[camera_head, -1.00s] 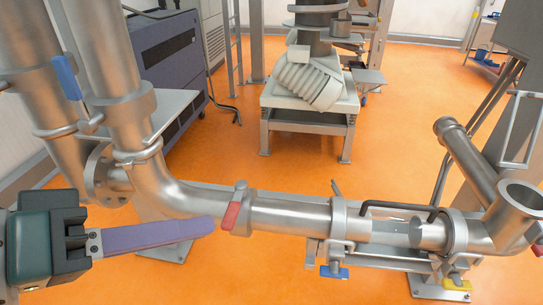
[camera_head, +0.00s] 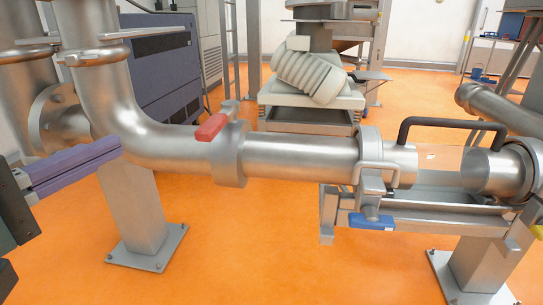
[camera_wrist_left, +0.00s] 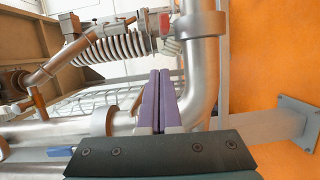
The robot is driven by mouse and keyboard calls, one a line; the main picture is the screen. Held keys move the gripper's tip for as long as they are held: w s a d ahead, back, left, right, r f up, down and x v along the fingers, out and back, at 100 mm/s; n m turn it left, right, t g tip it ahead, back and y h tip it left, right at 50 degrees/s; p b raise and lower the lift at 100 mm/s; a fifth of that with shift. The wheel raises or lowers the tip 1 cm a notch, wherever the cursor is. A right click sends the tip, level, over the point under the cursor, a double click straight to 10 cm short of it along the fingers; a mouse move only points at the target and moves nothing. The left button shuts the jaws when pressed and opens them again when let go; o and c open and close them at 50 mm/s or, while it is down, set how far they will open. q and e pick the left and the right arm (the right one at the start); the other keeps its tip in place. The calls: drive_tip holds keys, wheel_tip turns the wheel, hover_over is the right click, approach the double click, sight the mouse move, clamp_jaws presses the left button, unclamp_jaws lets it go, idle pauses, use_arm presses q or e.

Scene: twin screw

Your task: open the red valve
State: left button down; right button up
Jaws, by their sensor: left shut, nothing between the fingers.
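The red valve handle (camera_head: 211,127) sits on top of a steel collar (camera_head: 228,150) on the horizontal pipe. It lies roughly along the pipe, its free end to the left. My left gripper (camera_head: 116,147) comes in from the left, its purple fingers shut and empty. Its tips are left of the red handle in the picture, in front of the pipe elbow, and apart from the handle. In the left wrist view the shut fingers (camera_wrist_left: 160,75) point up beside the bent pipe. A small red part (camera_wrist_left: 165,22) shows beyond them next to a collar. My right gripper is not in view.
A blue handle (camera_head: 371,221) hangs under the clamp to the right. A black bent bar (camera_head: 452,122) spans a clear pipe section. A steel support post (camera_head: 135,205) stands below the elbow. Orange floor (camera_head: 255,240) is free in front.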

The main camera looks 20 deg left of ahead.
sight(221, 123)
use_arm(q)
drive_tip(key=shift+w+a+f+n+y+b, duration=0.1)
drive_tip(key=shift+a+f+n+y+b, duration=0.35)
drive_tip(key=shift+a+f, duration=0.35)
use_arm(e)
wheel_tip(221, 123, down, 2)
use_arm(q)
drive_tip(key=w+d+p, duration=0.2)
drive_tip(key=w+d, duration=0.2)
drive_tip(key=w, duration=0.7)
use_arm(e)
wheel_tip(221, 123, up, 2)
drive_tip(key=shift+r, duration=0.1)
use_arm(q)
drive_tip(key=shift+d, duration=0.2)
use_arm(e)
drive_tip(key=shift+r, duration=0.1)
